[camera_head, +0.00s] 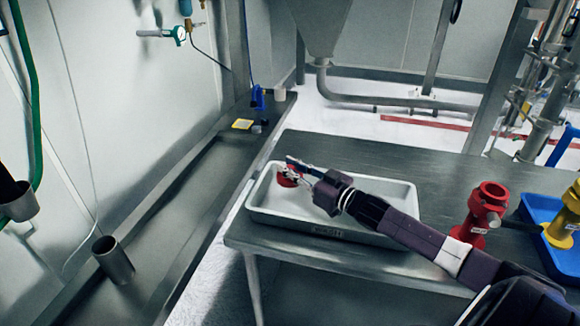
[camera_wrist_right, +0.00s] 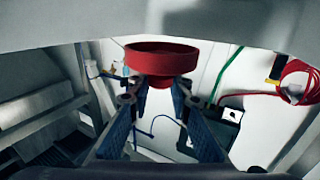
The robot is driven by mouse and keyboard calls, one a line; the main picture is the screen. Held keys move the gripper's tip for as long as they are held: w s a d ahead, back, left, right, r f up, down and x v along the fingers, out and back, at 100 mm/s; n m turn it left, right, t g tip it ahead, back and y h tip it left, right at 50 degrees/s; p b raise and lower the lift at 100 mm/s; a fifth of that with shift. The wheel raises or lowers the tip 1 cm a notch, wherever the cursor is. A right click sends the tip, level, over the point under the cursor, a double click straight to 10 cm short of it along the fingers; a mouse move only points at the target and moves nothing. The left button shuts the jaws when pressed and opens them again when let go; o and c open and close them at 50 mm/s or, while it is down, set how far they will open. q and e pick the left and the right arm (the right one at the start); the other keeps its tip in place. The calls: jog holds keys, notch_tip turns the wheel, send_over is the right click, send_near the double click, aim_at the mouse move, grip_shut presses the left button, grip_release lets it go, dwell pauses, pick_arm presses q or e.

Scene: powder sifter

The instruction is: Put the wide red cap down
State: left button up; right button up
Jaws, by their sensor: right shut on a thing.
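The wide red cap (camera_head: 287,180) is at the tip of my right gripper (camera_head: 299,170), over the left half of a white tray (camera_head: 325,231). In the right wrist view the cap (camera_wrist_right: 161,58) is round with a broad rim and a narrower lower part. The fingers of my right gripper (camera_wrist_right: 158,92) are closed on that narrower part. I cannot tell whether the cap touches the tray floor. My left gripper is not in view.
The tray stands on a metal table (camera_head: 400,165). A red valve-like part (camera_head: 486,208) stands right of the tray, near a blue tray (camera_head: 543,210) with a yellow part (camera_head: 565,222). A steel bench (camera_head: 180,200) runs along the left, with a gap between it and the table.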

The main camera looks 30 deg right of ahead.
jog(key=shift+f, duration=0.5)
jog(key=o, duration=0.9)
jog(key=shift+o, duration=0.2)
jog(key=shift+r, duration=0.85)
jog(key=v, duration=0.7)
jog(key=shift+s+f, duration=0.2)
jog(key=shift+s, duration=0.05)
